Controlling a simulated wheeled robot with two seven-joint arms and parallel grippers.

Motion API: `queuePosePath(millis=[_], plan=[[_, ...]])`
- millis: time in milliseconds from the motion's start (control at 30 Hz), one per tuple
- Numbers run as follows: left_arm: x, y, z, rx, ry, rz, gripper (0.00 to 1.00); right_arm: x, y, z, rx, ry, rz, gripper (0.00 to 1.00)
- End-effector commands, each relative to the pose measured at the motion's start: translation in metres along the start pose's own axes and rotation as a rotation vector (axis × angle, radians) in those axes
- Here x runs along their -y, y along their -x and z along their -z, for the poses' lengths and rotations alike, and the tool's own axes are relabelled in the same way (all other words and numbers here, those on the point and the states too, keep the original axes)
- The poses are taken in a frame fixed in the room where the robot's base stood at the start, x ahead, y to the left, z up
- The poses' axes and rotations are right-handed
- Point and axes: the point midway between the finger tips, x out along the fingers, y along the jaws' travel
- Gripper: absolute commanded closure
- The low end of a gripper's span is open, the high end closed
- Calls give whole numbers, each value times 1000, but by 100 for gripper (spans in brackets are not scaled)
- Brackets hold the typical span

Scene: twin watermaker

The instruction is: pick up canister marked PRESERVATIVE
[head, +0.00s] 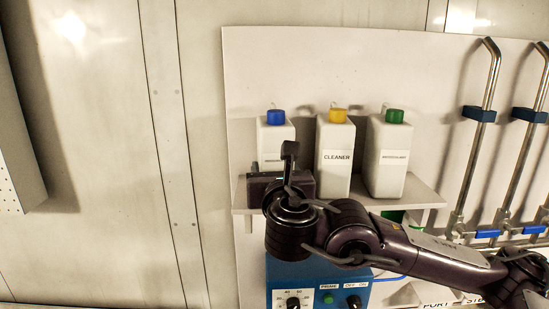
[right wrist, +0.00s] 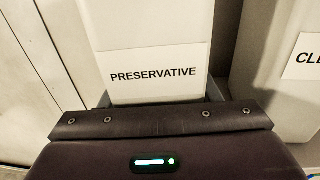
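The canister marked PRESERVATIVE (right wrist: 152,40) fills the middle of the right wrist view, its label facing my right gripper (right wrist: 155,100). In the head view, the white canister with a blue cap (head: 276,134) stands upright at the left of the shelf, its label partly hidden. My right gripper (head: 272,162) is in front of its lower part, with a dark finger over its right edge. The fingers are mostly hidden, so I cannot tell whether they touch the canister. My left gripper is not in view.
A CLEANER canister (head: 335,138) with a yellow cap stands close on the right, with a green-capped canister (head: 389,160) beyond it on the shelf (head: 425,196). A blue control box (head: 318,277) is below. Metal pipes (head: 481,130) with blue valves stand at the right.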

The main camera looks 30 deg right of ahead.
Motion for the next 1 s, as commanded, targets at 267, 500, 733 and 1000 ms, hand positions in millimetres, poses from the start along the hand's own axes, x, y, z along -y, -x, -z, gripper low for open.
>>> queuePosePath(millis=[267,500,733,1000], plan=[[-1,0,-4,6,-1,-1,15,0,0,1,-1,0,2,92],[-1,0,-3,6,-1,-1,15,1,0,-2,3,-3,2,96],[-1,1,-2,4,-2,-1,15,-1,0,-6,3,-4,0,96],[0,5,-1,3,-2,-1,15,-2,0,-25,2,-6,-3,96]])
